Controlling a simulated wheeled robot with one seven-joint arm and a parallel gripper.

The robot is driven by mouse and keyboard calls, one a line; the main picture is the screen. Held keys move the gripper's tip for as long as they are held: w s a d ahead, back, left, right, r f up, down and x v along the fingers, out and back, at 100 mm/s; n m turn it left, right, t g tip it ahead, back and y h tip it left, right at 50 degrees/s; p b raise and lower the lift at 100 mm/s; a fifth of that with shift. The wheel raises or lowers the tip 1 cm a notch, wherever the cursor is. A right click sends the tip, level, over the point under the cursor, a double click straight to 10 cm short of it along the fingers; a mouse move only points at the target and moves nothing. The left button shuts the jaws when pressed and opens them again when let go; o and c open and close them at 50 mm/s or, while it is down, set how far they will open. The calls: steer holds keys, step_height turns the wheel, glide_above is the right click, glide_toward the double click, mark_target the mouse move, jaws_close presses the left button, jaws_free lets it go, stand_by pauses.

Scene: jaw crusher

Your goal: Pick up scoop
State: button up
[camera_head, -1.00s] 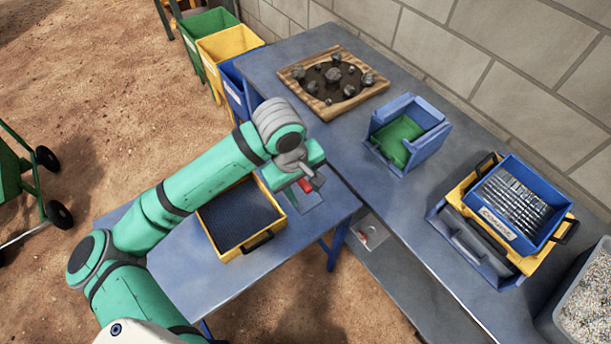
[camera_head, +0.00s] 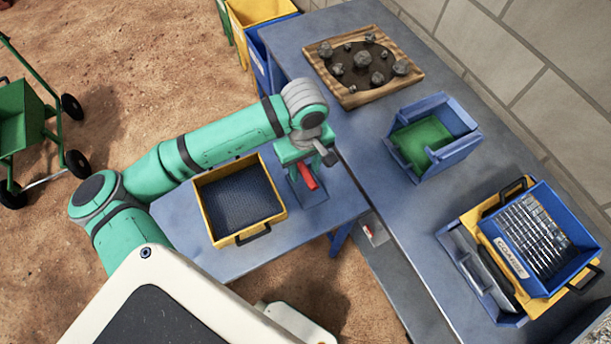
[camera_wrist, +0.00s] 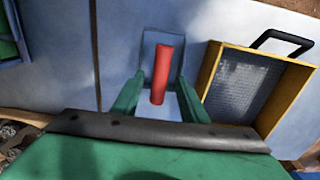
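The scoop has a red handle (camera_head: 307,177) and a grey-blue pan (camera_head: 313,194). It lies on the blue side table, right of the yellow-framed screen tray. My gripper (camera_head: 300,166) is over the scoop, pointing down, and partly hides it in the head view. In the wrist view, the red handle (camera_wrist: 162,72) shows upright in the picture between my gripper's two green fingers (camera_wrist: 159,98). There is a gap on both sides of the handle, so the fingers are open. I cannot tell the exact height between fingertips and handle.
The yellow-framed screen tray (camera_head: 206,218) sits close left of the scoop. On the long blue table stand a wooden tray of rocks (camera_head: 350,100), a blue bin with a green inside (camera_head: 459,149) and a blue-and-yellow crusher box (camera_head: 510,258). A block wall (camera_head: 480,50) runs behind.

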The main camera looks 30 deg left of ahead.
mark_target(305, 183)
steer(key=shift+d+f, duration=0.1)
steer(key=shift+f, duration=2.65)
jaws_close()
